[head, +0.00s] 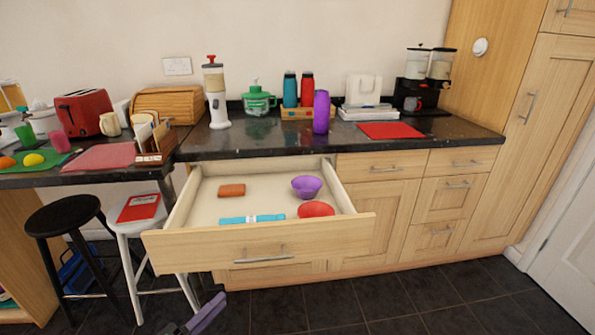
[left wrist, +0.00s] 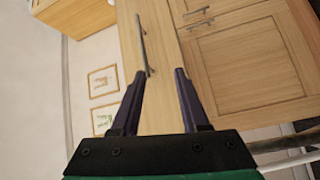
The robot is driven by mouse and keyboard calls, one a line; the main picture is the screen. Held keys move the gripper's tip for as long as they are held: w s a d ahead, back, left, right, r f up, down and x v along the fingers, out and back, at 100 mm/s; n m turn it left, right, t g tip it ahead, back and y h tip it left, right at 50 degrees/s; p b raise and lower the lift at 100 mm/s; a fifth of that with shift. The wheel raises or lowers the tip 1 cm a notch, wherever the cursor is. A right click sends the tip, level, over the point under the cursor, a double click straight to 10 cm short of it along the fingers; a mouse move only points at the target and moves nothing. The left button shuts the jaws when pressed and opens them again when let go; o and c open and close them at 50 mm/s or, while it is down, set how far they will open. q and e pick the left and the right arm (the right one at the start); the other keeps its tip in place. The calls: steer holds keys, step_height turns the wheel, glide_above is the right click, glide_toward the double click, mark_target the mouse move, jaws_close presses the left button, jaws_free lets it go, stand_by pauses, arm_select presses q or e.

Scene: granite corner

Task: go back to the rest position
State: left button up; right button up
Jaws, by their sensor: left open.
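My left gripper (head: 205,314) shows at the bottom edge of the head view, low in front of the open drawer and apart from it. In the left wrist view its two dark purple fingers (left wrist: 157,100) stand wide apart with nothing between them. Beyond them are wooden cabinet doors with metal handles. My right gripper is in neither view.
A drawer (head: 205,247) stands pulled out, holding a purple bowl (head: 307,188), a red bowl (head: 316,209), an orange-brown block (head: 231,190) and a light-blue item (head: 252,219). A white stool (head: 130,226) and black stool (head: 62,214) stand left. The dark floor (head: 420,300) is clear right.

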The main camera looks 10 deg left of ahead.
arm_select(q)
steer(key=s+a+f+m+g+y+p, duration=0.25)
steer(key=a+f+y, duration=0.2)
steer(key=f, duration=0.45)
steer(key=s+a+f+m+g+y+p, duration=0.25)
steer(key=a+f, duration=0.35)
steer(key=f, duration=0.3)
steer(key=s+f+m+g+y+p, duration=0.2)
steer(key=s+f+g, duration=0.2)
steer(key=s+f, duration=0.7)
steer(key=s+d+f+m+g, duration=0.2)
steer(key=s+d+f+g, duration=0.1)
steer(key=s, duration=0.5)
steer(key=s+d+f+m+g+p, duration=0.1)
steer(key=s+d+f+m+g, duration=0.2)
steer(key=s+d, duration=0.2)
steer(key=s, duration=0.3)
steer(key=shift+s+f, duration=0.15)
steer(key=shift+f, duration=0.15)
